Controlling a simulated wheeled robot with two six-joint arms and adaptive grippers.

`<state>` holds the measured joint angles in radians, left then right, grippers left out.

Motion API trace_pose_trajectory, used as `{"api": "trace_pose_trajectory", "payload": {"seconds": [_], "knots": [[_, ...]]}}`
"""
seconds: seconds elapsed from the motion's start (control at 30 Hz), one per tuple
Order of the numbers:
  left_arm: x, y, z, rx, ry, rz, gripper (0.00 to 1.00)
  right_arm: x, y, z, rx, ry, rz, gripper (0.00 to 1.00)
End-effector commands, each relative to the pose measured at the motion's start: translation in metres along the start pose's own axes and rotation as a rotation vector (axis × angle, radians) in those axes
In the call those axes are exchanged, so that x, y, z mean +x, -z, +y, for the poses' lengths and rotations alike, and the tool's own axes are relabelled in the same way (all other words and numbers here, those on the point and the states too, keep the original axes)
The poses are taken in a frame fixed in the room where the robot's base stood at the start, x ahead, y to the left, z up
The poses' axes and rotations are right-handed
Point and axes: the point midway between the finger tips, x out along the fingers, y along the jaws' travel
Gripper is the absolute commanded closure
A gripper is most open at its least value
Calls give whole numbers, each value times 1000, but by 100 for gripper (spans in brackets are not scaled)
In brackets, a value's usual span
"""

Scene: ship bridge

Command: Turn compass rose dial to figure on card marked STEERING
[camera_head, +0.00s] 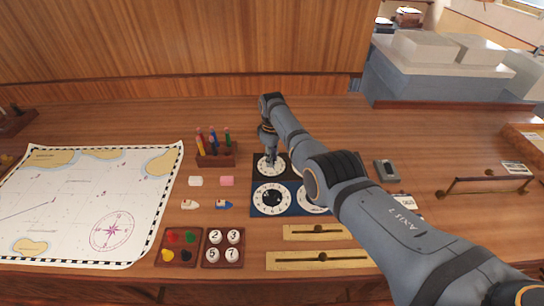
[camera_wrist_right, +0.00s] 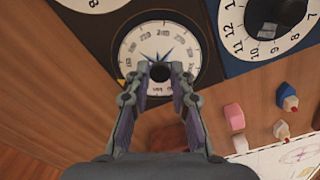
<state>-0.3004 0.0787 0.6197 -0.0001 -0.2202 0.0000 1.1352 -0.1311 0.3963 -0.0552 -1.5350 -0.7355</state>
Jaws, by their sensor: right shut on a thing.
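The compass rose dial (camera_wrist_right: 131,50) has a white face with degree figures and a blue star, set in a dark panel. In the head view it is the upper left dial (camera_head: 261,168) of the board. My right gripper (camera_wrist_right: 160,74) is shut on the dial's dark centre knob, pointing down at it; it also shows in the head view (camera_head: 270,158). The fingers hide part of the face. A small yellow mark (camera_wrist_right: 121,82) sits by the dial's rim. A small white card (camera_head: 403,201) lies right of the board, partly behind my arm; its writing is too small to read. My left gripper is out of view.
A blue panel with a numbered dial (camera_head: 265,209) is just in front. Erasers (camera_head: 227,181), toy boats (camera_head: 224,205) and a pen holder (camera_head: 216,160) stand left. A chart (camera_head: 70,190) lies further left. Brass rulers (camera_head: 318,260) lie in front. A brass rail (camera_head: 488,181) is right.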

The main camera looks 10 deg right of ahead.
Motion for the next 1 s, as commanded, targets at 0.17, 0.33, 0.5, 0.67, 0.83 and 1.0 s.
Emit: {"api": "trace_pose_trajectory", "payload": {"seconds": [0.17,0.33,0.5,0.67,0.83,1.0], "knots": [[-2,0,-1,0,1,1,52,-1,0,0,166,-1,1,100],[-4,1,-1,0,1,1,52,0,0,-1,327,0,0,100],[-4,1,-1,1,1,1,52,0,0,-1,488,0,0,100],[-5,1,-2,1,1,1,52,0,1,-1,633,0,0,100],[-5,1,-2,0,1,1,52,0,1,-2,766,0,0,100],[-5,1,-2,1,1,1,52,0,1,-2,871,0,1,100]]}}
